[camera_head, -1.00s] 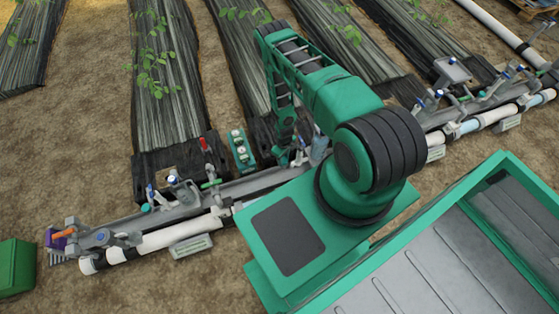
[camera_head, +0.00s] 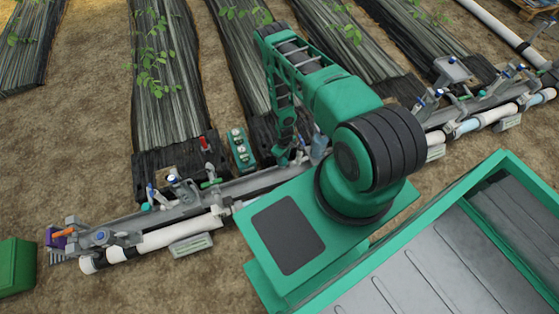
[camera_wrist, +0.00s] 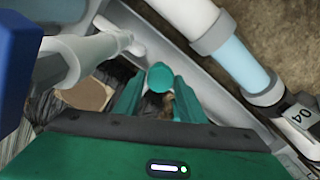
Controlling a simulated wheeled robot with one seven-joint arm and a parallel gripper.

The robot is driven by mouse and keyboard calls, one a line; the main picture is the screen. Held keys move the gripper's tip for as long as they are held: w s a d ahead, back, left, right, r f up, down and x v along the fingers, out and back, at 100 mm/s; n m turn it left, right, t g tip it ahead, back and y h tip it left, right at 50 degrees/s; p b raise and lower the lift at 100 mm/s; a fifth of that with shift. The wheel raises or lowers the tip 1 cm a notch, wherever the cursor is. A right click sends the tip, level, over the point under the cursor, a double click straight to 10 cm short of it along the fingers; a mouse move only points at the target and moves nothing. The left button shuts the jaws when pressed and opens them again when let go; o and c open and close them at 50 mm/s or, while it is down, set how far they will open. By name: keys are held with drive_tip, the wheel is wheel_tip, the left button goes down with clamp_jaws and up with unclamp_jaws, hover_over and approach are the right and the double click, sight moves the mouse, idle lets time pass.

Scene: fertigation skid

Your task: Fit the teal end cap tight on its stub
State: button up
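The teal end cap (camera_wrist: 160,77) shows in the wrist view as a small round piece between the two fingertips. My gripper (camera_wrist: 158,88) appears closed on it, with a finger against each side. In the head view my gripper (camera_head: 283,158) hangs down at the pipe assembly, just right of the small green box. The cap cannot be made out there. The stub is not clearly seen in either view; whether the cap touches it I cannot tell.
A grey pipe end (camera_wrist: 58,60) and a blue part (camera_wrist: 18,65) are close on the left in the wrist view. A white and light-blue pipe (camera_wrist: 235,60) runs on the right. A green box with gauges (camera_head: 241,150) stands beside the gripper.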

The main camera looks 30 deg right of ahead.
drive_tip(key=shift+f, duration=0.3)
idle(0.5)
drive_tip(key=c, duration=0.4)
drive_tip(key=m, duration=0.3)
drive_tip(key=shift+f+m, duration=0.1)
drive_tip(key=shift+m, duration=0.2)
drive_tip(key=shift+c, duration=0.3)
drive_tip(key=shift+c, duration=1.2)
drive_tip(key=shift+m, duration=1)
drive_tip(key=m, duration=0.3)
drive_tip(key=shift+a+m, duration=0.1)
drive_tip(key=shift+m, duration=0.2)
